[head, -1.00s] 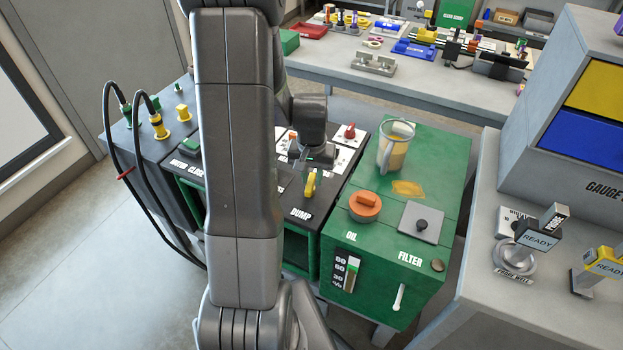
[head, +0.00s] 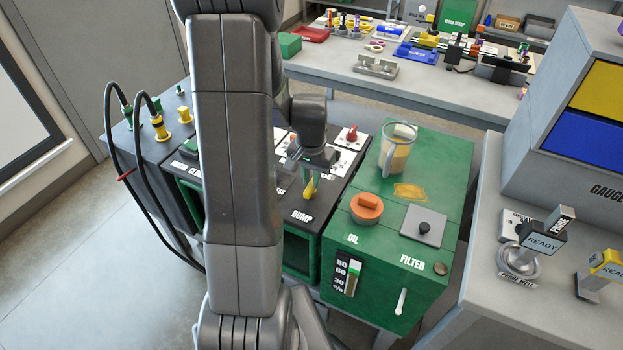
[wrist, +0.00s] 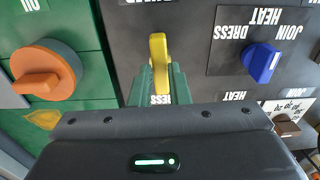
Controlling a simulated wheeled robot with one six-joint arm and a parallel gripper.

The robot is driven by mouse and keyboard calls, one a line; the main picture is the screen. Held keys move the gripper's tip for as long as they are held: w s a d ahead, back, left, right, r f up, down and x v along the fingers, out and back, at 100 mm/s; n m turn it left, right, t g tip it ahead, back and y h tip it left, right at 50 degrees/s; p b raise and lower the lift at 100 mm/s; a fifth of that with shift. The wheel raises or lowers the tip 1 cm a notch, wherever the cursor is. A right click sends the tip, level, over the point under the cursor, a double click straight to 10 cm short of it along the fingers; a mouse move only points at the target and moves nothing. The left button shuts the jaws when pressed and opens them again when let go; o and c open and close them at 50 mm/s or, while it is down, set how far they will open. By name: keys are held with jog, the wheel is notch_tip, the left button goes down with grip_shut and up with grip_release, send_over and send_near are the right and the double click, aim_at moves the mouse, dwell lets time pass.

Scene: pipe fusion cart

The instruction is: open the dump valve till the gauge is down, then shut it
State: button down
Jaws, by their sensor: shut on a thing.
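The dump valve is a yellow lever (head: 310,187) on the dark cart top, just behind the DUMP label. My gripper (head: 306,172) has come down over it, and its body hides part of the lever. In the wrist view the yellow lever (wrist: 158,52) stands upright in the picture between the green fingers (wrist: 158,85), which are shut on it. Its far end points at the upside-down label at the top edge. I cannot make out the pressure gauge; a label ending in "ESS" is partly covered by the fingers.
The green unit right of the valve carries an orange oil cap (head: 367,208), a clear jug (head: 397,150) and a filter plate (head: 423,225). A red knob (head: 351,134) stands behind. A blue knob (wrist: 262,62) is right of the fingers in the wrist view. Black hoses (head: 108,150) loop at left.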

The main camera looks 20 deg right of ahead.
jog(key=c, duration=1.6)
grip_release()
jog(key=shift+s+a+f, duration=0.15)
jog(key=shift+s+f, duration=0.05)
jog(key=shift+f, duration=0.3)
jog(key=shift+s+a+f, duration=0.1)
jog(key=shift+s+f, duration=0.05)
jog(key=shift+f, duration=0.3)
jog(key=shift+o, duration=1.2)
jog(key=shift+s+d, duration=0.2)
jog(key=r, duration=0.1)
jog(key=w+r, duration=0.1)
jog(key=r, duration=0.1)
jog(key=shift+w+d+r, duration=0.3)
jog(key=shift+w, duration=0.05)
notch_tip(320, 180, up, 12)
jog(key=s+d, duration=0.1)
jog(key=s, duration=0.2)
